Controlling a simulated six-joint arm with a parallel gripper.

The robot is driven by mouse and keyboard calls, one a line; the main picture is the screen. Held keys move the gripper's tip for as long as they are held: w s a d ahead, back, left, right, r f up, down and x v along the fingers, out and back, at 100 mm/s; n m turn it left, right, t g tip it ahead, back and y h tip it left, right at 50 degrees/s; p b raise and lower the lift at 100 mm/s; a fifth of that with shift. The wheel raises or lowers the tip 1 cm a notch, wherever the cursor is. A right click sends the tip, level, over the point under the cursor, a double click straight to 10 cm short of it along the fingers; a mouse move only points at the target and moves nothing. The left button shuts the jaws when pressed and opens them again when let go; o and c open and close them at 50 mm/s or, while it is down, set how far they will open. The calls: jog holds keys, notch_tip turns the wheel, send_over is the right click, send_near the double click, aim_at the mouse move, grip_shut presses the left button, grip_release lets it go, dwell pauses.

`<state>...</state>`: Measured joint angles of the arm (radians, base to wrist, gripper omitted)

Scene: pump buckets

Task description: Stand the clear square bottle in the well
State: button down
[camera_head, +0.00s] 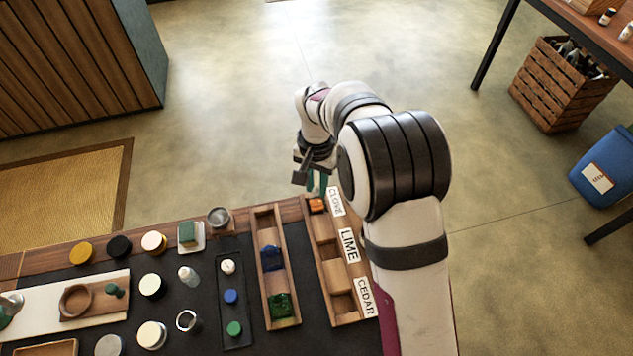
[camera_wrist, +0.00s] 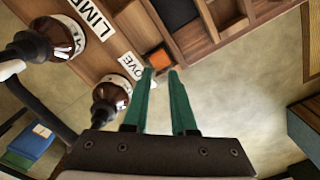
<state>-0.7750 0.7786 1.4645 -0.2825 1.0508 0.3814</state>
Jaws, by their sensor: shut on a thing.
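My gripper (camera_head: 316,182) hangs past the far end of the labelled wooden rack (camera_head: 336,265), clear of the floor. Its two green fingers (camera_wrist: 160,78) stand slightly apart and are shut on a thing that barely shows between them. It looks see-through, and I take it for the clear square bottle, though its outline and tilt cannot be told. An orange square piece (camera_head: 317,205) lies in the rack's end compartment by the CLOVE label; in the wrist view it (camera_wrist: 160,57) shows just beyond the fingertips. I cannot tell which hollow is the well.
A second wooden tray (camera_head: 263,215) holds a blue (camera_head: 271,257) and a green (camera_head: 284,306) square piece. Several round jars stand on the dark mat left of it. Brown bottles (camera_wrist: 112,97) stand beside the rack in the wrist view. My arm hides the rack's right side in the head view.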

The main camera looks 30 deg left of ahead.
jog(key=shift+f, duration=0.3)
dwell(0.4)
jog(key=c, duration=0.6)
grip_release()
jog(key=shift+c, duration=0.2)
notch_tip(320, 180, up, 6)
jog(key=shift+f, duration=0.1)
jog(key=shift+r, duration=0.55)
